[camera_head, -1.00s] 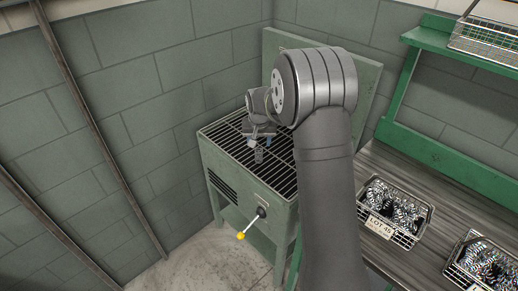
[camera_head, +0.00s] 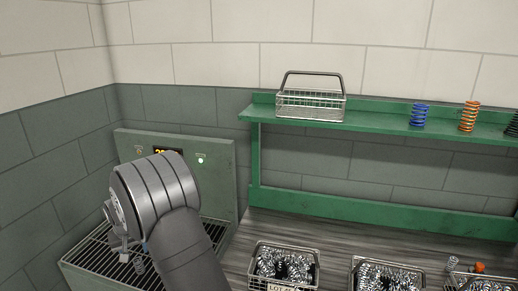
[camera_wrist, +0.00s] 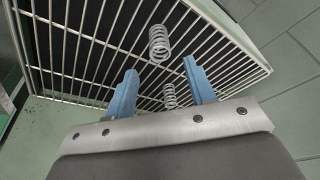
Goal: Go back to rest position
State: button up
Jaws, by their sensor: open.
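My gripper (camera_wrist: 162,84) is open above the wire rack (camera_wrist: 95,50) of the green machine. Its two blue fingers stand apart with nothing gripped between them. One silver coil spring (camera_wrist: 158,43) lies on the rack beyond the fingertips. A second silver spring (camera_wrist: 169,96) shows between the fingers, lower in the wrist view; I cannot tell its exact height. In the head view my gripper (camera_head: 124,250) is small, low over the rack (camera_head: 90,262), and partly hidden by my arm. A spring (camera_head: 139,266) shows just below it.
The machine's back panel (camera_head: 218,165) has a lit display and a green light. To the right is a workbench (camera_head: 236,262) with wire baskets of springs (camera_head: 285,265). A green shelf (camera_head: 375,122) holds an empty wire basket (camera_head: 310,104) and coloured springs (camera_head: 468,116).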

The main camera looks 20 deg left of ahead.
aim_at(137, 259)
jog(key=x, duration=0.8)
jog(key=shift+f, duration=0.2)
jog(key=shift+r, duration=1.25)
